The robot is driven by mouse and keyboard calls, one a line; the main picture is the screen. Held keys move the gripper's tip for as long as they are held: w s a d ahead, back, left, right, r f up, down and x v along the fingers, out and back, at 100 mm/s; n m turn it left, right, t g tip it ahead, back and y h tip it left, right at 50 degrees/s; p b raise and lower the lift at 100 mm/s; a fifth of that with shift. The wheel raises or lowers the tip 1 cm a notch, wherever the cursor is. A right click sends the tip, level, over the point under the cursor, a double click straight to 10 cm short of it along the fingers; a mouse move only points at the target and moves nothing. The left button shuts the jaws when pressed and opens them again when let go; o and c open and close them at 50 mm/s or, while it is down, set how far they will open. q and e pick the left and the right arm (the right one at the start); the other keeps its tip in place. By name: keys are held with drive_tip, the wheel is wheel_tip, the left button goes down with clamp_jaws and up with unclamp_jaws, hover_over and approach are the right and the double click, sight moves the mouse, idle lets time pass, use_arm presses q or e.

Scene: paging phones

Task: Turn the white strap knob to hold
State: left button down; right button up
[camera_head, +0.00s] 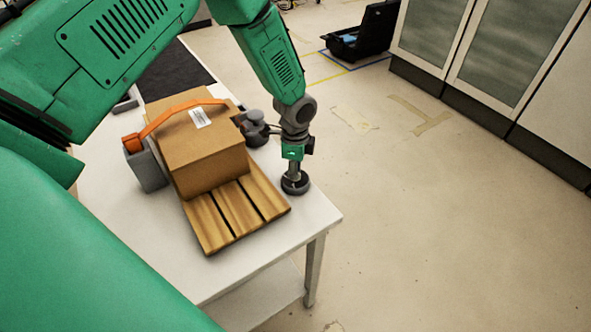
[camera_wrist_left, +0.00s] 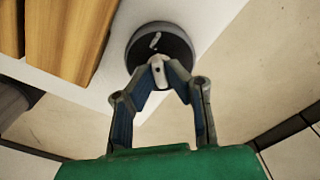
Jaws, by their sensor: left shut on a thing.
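A round dark knob base (camera_head: 296,187) stands near the right edge of the white table. In the left wrist view the dark disc (camera_wrist_left: 176,44) carries a small white mark (camera_wrist_left: 155,41). My left gripper (camera_head: 294,174) points straight down over it. In the wrist view the fingers of my left gripper (camera_wrist_left: 158,70) converge and are shut on a small pale knob part (camera_wrist_left: 157,76) at the disc's near side. The fingertips hide some of that part, and I cannot read any label. My right gripper is not in view.
A cardboard box (camera_head: 203,158) with an orange strap (camera_head: 180,109) over it sits on a wooden pallet (camera_head: 235,215). Grey fittings stand left (camera_head: 147,168) and right (camera_head: 255,128) of the box. Floor to the right is mostly free.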

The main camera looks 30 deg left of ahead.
use_arm(q)
drive_tip(key=c, duration=1.6)
unclamp_jaws()
drive_tip(key=shift+w+r, duration=0.15)
drive_tip(key=shift+w, duration=0.15)
drive_tip(key=shift+s, duration=0.1)
drive_tip(key=shift+r, duration=0.1)
wheel_tip(320, 180, up, 11)
drive_tip(key=shift+r, duration=0.2)
